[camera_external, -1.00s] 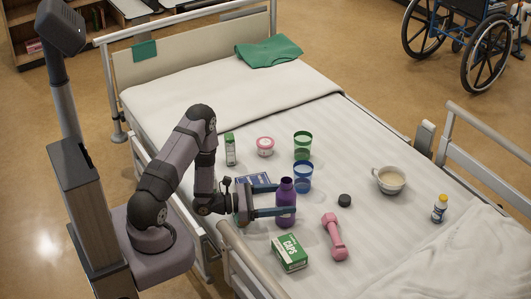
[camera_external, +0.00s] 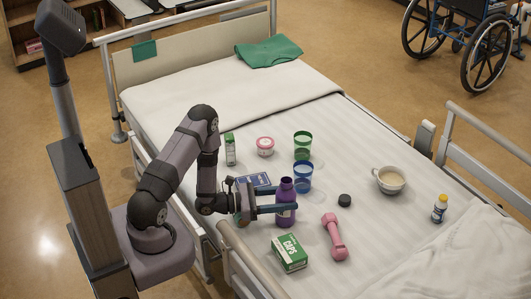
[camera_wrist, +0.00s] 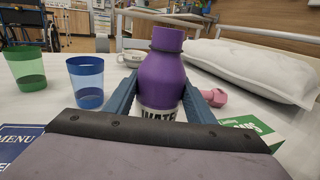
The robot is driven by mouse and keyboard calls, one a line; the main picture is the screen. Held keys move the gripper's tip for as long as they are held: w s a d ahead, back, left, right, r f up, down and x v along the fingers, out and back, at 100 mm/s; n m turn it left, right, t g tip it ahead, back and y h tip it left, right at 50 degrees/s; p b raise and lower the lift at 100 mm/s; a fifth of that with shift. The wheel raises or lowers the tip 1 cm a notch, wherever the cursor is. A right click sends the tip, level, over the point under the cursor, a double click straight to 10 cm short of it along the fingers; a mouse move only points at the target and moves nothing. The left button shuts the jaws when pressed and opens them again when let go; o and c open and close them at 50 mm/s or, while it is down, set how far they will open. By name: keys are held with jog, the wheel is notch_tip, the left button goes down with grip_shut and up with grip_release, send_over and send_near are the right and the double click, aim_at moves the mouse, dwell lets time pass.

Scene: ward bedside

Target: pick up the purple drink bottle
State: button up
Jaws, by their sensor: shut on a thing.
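The purple drink bottle (camera_external: 286,204) stands upright on the bed, near its front left side. My gripper (camera_external: 286,208) is shut on it, with one blue finger on each side of the bottle's body. In the wrist view the bottle (camera_wrist: 164,72) is upright between the two fingers (camera_wrist: 165,100). Part of its white label shows, and its lower part is hidden behind my gripper. In the external view its base looks at or very close to the sheet; I cannot tell if there is a gap.
A blue cup (camera_external: 303,178) and green cup (camera_external: 302,147) stand behind the bottle. A pink dumbbell (camera_external: 335,236) and green box (camera_external: 289,253) lie in front. A blue menu card (camera_external: 254,181) is beside my gripper.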

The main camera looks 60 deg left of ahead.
jog(key=shift+r, duration=0.15)
notch_tip(320, 180, up, 10)
jog(key=p, duration=0.2)
jog(key=shift+f, duration=0.25)
dwell(0.6)
